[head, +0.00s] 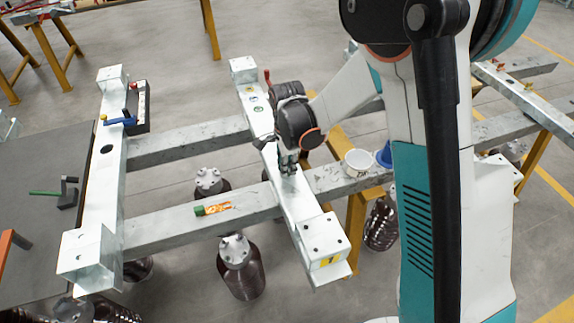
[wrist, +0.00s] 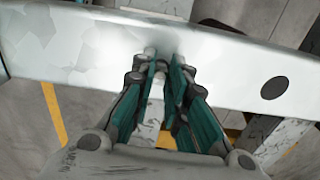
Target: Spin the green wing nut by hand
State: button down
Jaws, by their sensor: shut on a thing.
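My gripper (head: 288,166) is at the pale metal crossbeam (head: 307,209) in the middle of the head view, its fingers pointing down at the top face. In the wrist view, the teal fingers of my gripper (wrist: 164,64) are closed in to a narrow gap against the face of the same beam (wrist: 80,55). They are shut on a small part there, which I take to be the green wing nut. The fingertips hide nearly all of it, and its green cannot be told from the teal pads. A short pale tip shows beside the left fingertip.
A green-and-orange item (head: 212,208) lies on the long lower rail (head: 165,222). A white cup (head: 358,163) and a blue cup (head: 384,155) stand right of my gripper. A second crossbeam (head: 92,185) at the left carries a blue-handled part (head: 121,121). Dark ribbed insulators (head: 243,275) stand below.

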jog(key=n, duration=0.4)
jog(key=shift+n, duration=0.3)
jog(key=n, duration=0.3)
jog(key=shift+n, duration=0.4)
jog(key=n, duration=1.3)
jog(key=shift+n, duration=0.3)
jog(key=n, duration=1.2)
jog(key=shift+n, duration=0.3)
jog(key=n, duration=0.4)
jog(key=shift+n, duration=0.3)
jog(key=n, duration=0.4)
jog(key=shift+n, duration=0.3)
jog(key=n, duration=0.4)
jog(key=shift+n, duration=2.4)
